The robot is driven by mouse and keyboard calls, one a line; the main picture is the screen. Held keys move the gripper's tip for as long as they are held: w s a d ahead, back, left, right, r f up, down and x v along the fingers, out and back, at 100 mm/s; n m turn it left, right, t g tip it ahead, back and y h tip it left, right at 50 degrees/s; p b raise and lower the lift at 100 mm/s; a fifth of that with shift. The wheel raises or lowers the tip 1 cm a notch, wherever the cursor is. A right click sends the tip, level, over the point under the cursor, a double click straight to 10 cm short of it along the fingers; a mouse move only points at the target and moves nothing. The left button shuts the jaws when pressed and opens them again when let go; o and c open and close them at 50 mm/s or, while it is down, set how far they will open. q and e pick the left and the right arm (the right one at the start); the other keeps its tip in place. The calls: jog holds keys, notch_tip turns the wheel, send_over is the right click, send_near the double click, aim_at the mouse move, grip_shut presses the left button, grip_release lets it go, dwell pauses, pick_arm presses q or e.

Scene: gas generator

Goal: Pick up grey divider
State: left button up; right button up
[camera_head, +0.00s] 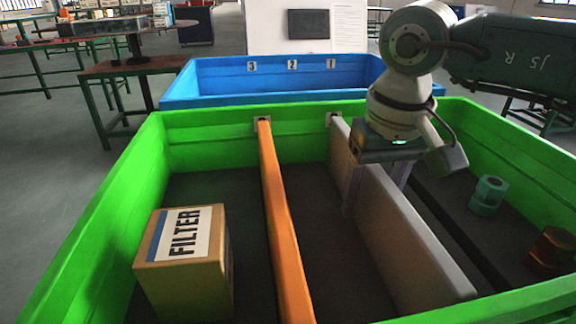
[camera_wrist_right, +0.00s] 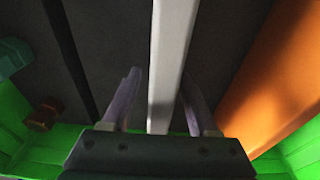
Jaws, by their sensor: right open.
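The grey divider (camera_head: 395,230) is a long upright panel inside the green crate (camera_head: 205,125), right of the orange divider (camera_head: 279,220). My right gripper (camera_head: 376,200) is above its middle, pointing down, with the fingers apart. In the right wrist view, the grey divider (camera_wrist_right: 172,60) runs between the two open fingers of my right gripper (camera_wrist_right: 160,88). A gap shows on each side, so the fingers straddle it without visible contact. The gripper hides part of the divider's top edge in the head view. My left gripper is not in view.
A box marked FILTER (camera_head: 182,255) stands in the left compartment. A teal part (camera_head: 488,195) and a reddish-brown part (camera_head: 551,250) lie in the right compartment, beyond a dark strip (camera_head: 455,230). A blue crate (camera_head: 270,80) numbered 3, 2, 1 stands behind.

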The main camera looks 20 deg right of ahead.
grip_shut()
dwell(0.4)
dwell(0.4)
